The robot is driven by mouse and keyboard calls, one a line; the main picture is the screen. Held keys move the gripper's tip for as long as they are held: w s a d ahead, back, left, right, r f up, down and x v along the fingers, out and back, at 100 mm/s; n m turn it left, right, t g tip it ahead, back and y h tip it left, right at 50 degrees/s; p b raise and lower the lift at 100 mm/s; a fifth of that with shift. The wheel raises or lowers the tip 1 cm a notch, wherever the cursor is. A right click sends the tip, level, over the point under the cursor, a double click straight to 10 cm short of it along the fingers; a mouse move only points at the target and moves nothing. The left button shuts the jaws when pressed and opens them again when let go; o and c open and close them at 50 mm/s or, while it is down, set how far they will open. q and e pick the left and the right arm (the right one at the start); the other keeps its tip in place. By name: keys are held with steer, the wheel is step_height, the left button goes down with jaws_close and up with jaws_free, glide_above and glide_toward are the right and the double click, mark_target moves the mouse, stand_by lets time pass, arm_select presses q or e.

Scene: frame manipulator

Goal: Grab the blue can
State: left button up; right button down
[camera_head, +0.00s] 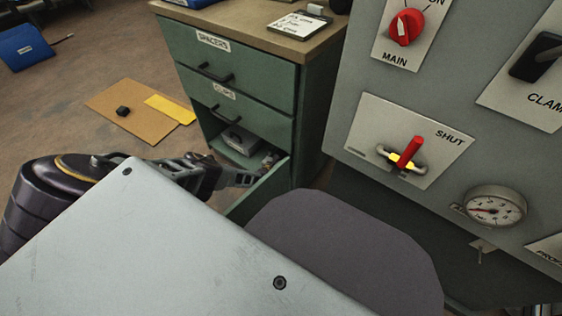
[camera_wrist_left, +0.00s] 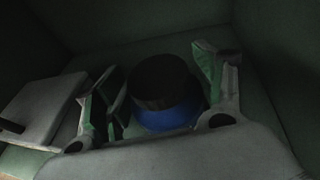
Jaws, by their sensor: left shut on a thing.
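The blue can (camera_wrist_left: 168,117) shows in the left wrist view as a round body with a blue lower part and a dark top. It is inside the drawer (camera_head: 266,190), between the two fingers of my left gripper (camera_wrist_left: 158,88). My left gripper is shut on the can. In the head view my left gripper (camera_head: 243,178) reaches into the open lower drawer of the green cabinet, and the can cannot be made out clearly there. My right gripper is not in view.
A light flat box (camera_wrist_left: 40,108) lies in the drawer left of the can. Dark drawer walls stand close around. The green cabinet (camera_head: 313,120) stands beside a grey panel (camera_head: 335,165) with a red switch (camera_head: 407,27), red lever (camera_head: 410,152) and gauge (camera_head: 495,206).

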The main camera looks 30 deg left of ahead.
arm_select(q)
steer(key=c, duration=0.3)
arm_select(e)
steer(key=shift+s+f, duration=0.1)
arm_select(q)
steer(key=shift+r, duration=0.2)
